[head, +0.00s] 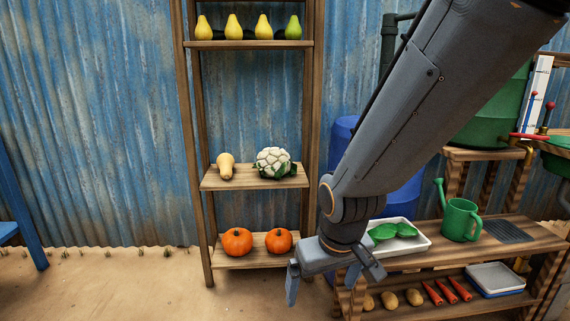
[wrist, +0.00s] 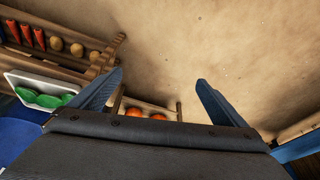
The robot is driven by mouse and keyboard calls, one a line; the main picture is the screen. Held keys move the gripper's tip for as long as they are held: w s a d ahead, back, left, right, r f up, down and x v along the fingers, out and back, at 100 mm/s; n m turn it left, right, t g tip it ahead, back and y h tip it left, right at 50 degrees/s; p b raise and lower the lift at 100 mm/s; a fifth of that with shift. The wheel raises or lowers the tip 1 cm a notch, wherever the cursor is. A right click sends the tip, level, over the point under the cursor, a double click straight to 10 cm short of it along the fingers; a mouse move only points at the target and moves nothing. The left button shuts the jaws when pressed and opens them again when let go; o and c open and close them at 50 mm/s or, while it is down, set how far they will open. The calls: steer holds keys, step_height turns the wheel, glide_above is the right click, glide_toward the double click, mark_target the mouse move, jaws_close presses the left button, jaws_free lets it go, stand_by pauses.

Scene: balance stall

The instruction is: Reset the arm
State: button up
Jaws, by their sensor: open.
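My gripper (head: 330,277) hangs at the end of my grey arm, in front of the wooden shelf and left of the low bench. Its two fingers are spread apart with nothing between them. In the wrist view my gripper (wrist: 160,92) also shows open and empty, over bare sandy ground. My arm comes in from the upper right in the head view and hides part of a blue barrel (head: 345,130) and the left end of the bench.
A wooden shelf (head: 190,150) holds several pears, a squash (head: 226,166), a cauliflower (head: 273,162) and two pumpkins (head: 237,242). A bench (head: 515,235) carries a white tray (head: 425,246), a green watering can (head: 461,220), and potatoes and carrots below. Sandy ground (head: 120,285) is clear at left.

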steer(key=s+a+r+n+g, duration=0.1)
steer(key=s+a+r+g, duration=0.1)
steer(key=s, duration=0.5)
steer(key=s+a+r+n+g, duration=0.1)
steer(key=s+a+r, duration=0.1)
steer(key=s, duration=0.4)
steer(key=s+d+r+m+p, duration=0.1)
steer(key=d+r+m+p, duration=0.4)
steer(key=d+r+p, duration=1)
steer(key=shift+d+r+m+h+p, duration=0.35)
steer(key=shift+r+p, duration=1.65)
steer(key=shift+p, duration=2.85)
